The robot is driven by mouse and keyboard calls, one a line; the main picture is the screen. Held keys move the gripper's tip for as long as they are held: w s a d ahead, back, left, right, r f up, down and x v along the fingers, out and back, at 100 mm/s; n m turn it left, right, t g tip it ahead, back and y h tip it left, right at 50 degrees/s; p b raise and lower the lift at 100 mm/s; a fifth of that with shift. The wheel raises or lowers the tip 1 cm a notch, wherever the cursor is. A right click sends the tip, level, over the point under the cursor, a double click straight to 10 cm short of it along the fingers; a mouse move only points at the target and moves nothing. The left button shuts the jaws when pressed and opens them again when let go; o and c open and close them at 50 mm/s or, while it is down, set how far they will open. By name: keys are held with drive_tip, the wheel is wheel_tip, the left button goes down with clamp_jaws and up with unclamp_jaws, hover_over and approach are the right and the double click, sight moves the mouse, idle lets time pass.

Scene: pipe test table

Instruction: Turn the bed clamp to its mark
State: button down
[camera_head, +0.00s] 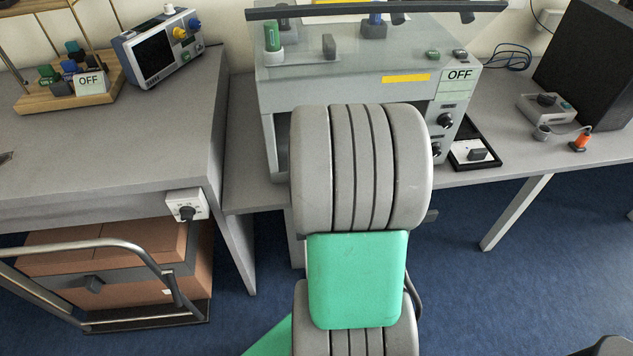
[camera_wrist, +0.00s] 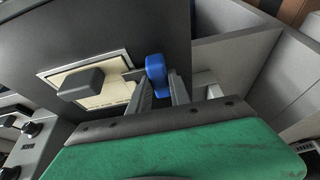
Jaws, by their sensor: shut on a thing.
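A blue rounded handle (camera_wrist: 156,72), which I take to be the bed clamp, stands out beside a dark panel in the wrist view. My gripper (camera_wrist: 159,90) has its two grey fingers on either side of it and is shut on it. The lower part of the handle is hidden between the fingers. I cannot make out a mark. In the head view my arm covers the front of the grey machine (camera_head: 340,85), and the gripper and handle are hidden behind it.
Left of the handle, a dark grey knob (camera_wrist: 82,84) sits on a cream plate. The machine bears an OFF card (camera_head: 459,75) and black dials (camera_head: 445,120). A black tray (camera_head: 489,163) lies to its right. A trolley with a brown box (camera_head: 150,235) stands at lower left.

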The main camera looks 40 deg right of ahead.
idle(0.4)
drive_tip(key=c, duration=1.2)
unclamp_jaws()
drive_tip(key=v, duration=0.7)
drive_tip(key=shift+r, duration=0.35)
drive_tip(key=shift+s+a, duration=0.15)
